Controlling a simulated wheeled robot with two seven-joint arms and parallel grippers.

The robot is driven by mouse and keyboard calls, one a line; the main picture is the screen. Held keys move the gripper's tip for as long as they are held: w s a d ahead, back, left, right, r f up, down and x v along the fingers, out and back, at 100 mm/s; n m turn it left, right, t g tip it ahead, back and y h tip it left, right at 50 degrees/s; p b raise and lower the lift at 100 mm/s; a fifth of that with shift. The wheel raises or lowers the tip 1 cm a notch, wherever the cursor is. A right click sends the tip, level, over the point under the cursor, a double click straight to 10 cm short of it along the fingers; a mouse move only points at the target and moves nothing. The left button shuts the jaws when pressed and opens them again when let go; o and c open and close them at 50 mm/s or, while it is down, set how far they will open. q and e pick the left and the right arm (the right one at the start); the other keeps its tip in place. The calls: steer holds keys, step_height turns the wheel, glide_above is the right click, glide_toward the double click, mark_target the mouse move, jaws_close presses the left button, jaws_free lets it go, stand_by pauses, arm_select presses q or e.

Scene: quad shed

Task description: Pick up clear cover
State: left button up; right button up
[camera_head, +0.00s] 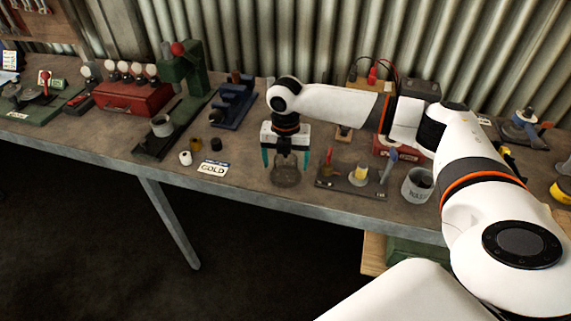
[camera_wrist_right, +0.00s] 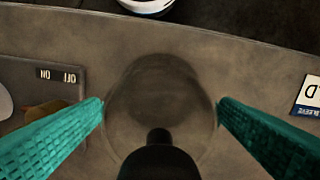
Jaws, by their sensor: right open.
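The clear cover (camera_head: 287,174) is a see-through dome on the bench near its front edge. In the right wrist view the clear cover (camera_wrist_right: 160,95) shows as a faint round outline with a dark knob in the lower middle. My right gripper (camera_head: 286,163) points down over it, with teal fingers on either side. In the right wrist view the fingers of my right gripper (camera_wrist_right: 160,108) are spread wide, with the cover between them. I cannot tell whether they touch it. My left gripper is not in view.
A GOLD card (camera_head: 213,168) lies left of the cover. A dark switch board (camera_head: 352,181) with small parts sits close on the right, with a grey cup (camera_head: 417,186) beyond it. The red toolbox (camera_head: 133,98) and green press (camera_head: 183,75) stand farther left.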

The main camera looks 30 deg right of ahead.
steer(key=shift+f, duration=0.4)
steer(key=shift+c, duration=0.5)
steer(key=c, duration=0.9)
steer(key=shift+c, duration=0.2)
steer(key=shift+r, duration=0.1)
step_height(320, 180, up, 10)
steer(key=shift+b, duration=0.65)
